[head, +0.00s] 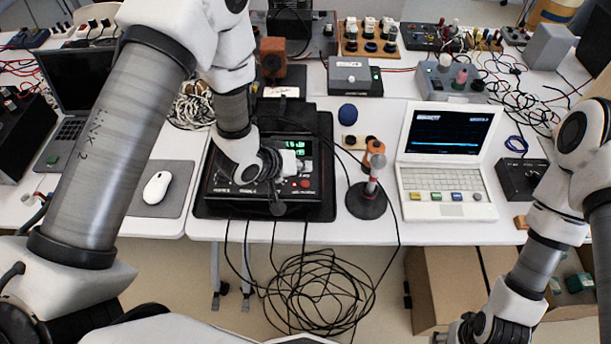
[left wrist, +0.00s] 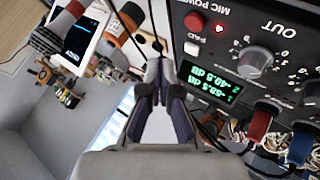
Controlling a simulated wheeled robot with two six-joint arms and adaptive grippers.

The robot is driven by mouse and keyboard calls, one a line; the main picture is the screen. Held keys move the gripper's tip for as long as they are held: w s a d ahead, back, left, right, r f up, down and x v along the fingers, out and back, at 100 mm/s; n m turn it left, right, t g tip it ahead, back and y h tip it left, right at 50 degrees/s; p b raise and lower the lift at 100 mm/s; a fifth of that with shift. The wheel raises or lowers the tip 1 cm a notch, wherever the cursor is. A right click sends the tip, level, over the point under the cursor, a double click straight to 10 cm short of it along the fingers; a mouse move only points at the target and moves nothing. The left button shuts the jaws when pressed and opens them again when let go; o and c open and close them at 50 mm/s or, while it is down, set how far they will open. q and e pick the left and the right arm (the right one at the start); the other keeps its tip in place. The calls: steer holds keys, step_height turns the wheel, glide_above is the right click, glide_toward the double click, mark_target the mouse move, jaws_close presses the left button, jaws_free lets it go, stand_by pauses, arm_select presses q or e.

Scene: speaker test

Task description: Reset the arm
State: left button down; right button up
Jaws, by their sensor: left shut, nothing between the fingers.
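My left arm comes in from the left in the head view and reaches down over a black audio box (head: 230,192) with a green display.
A microphone on a round stand (head: 366,200) and a white laptop (head: 450,160) stand right of the box. A mouse (head: 156,187) lies on a grey pad to the left. Black cables (head: 318,290) hang coiled below the table's front edge. A cardboard box (head: 440,280) stands underneath at right.

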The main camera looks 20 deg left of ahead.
arm_select(q)
step_height(320, 180, up, 3)
steer(key=shift+f+p, duration=0.1)
steer(key=shift+p, duration=0.75)
arm_select(e)
step_height(320, 180, up, 2)
steer(key=shift+r, duration=0.25)
